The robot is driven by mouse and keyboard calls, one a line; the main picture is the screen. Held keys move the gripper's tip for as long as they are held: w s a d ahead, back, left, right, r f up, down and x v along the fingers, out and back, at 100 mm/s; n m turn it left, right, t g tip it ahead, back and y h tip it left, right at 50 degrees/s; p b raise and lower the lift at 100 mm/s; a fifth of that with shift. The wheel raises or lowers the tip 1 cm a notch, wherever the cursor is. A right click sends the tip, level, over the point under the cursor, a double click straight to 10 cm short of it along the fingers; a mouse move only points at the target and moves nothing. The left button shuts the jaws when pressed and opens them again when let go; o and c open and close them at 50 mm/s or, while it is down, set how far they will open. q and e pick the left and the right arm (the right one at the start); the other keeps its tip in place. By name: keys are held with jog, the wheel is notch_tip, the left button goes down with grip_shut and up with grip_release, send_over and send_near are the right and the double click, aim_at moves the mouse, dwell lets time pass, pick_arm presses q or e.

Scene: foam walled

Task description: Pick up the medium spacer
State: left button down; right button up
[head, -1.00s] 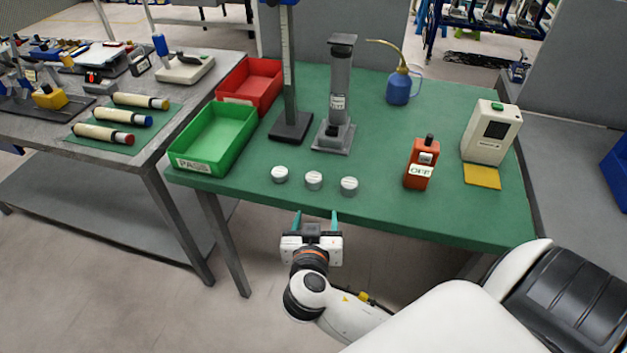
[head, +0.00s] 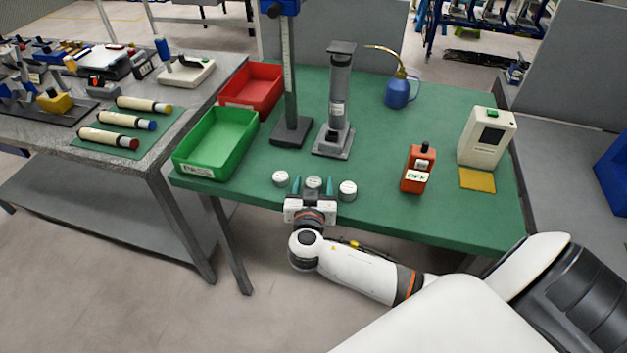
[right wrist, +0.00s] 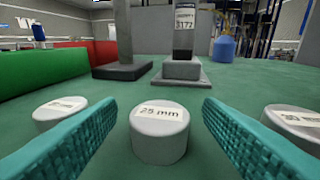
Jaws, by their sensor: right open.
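Three short pale grey cylindrical spacers stand in a row near the front edge of the green table. The middle one (head: 313,183) reads "25 mm" in the right wrist view (right wrist: 160,138). The left spacer (head: 280,178) has a label I cannot read fully; the right spacer (head: 348,190) seems to read 30 mm. My right gripper (head: 313,187) is open, its teal fingers pointing at the middle spacer, one tip to each side of it. In the right wrist view the spacer shows between the fingers, with a gap on both sides. My left gripper is not in view.
A green bin (head: 205,165) and a red bin (head: 270,90) stand at the left. Behind the spacers are a height gauge (head: 291,132) and a grey column stand (head: 338,110). An orange device (head: 416,172) stands to the right. Between it and the right spacer the table is clear.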

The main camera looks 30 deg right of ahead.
jog(key=shift+x, duration=0.75)
jog(key=c, duration=1.1)
